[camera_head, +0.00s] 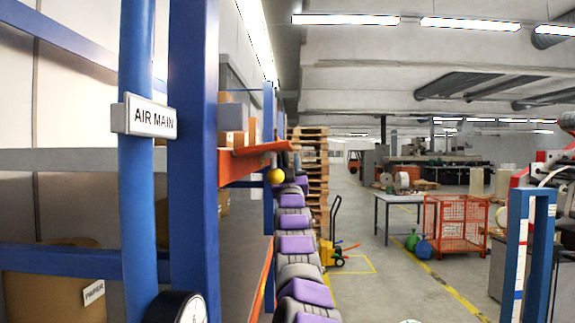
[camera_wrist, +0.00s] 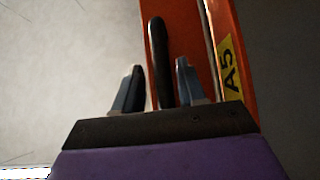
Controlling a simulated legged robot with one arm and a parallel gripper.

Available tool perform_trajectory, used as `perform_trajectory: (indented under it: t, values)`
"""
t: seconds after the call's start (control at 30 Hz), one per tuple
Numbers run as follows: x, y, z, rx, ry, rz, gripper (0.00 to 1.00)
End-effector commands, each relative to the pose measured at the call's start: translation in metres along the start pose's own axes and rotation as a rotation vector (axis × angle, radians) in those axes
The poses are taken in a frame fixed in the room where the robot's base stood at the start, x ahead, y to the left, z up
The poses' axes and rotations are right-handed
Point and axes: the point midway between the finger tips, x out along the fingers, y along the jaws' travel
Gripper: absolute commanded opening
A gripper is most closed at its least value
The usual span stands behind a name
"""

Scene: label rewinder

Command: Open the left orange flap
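An orange part (camera_head: 250,160), which may be the left orange flap, juts from the blue rack post in the head view. A yellow ball (camera_head: 275,176) shows just under its outer end. In the wrist view an orange surface (camera_wrist: 188,30) rises ahead, with a dark bar-like handle (camera_wrist: 160,60) in front of it. My gripper (camera_wrist: 160,88) has its two fingertips apart, one on each side of the dark bar. Narrow gaps show beside the bar, so it does not look clamped. In the head view the fingers are too small to make out at the arm's far end.
The blue rack post (camera_head: 193,150) and the AIR MAIN pipe (camera_head: 137,220) stand close on the left. A dial gauge (camera_head: 178,308) is at the bottom. Stacked pallets (camera_head: 312,160) stand behind my arm. The floor (camera_head: 390,285) to the right is open. An A5 label (camera_wrist: 230,72) edges the orange surface.

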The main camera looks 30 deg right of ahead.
Motion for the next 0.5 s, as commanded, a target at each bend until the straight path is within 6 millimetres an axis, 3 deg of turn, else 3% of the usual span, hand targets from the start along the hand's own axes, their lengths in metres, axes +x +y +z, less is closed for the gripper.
perform_trajectory:
  t: [0.27,0.5]
  values:
    - [-0.002,0.001,0.0,0.001,0.0,0.0,0.41]
    - [-0.018,0.003,0.0,0.002,-0.002,0.002,0.41]
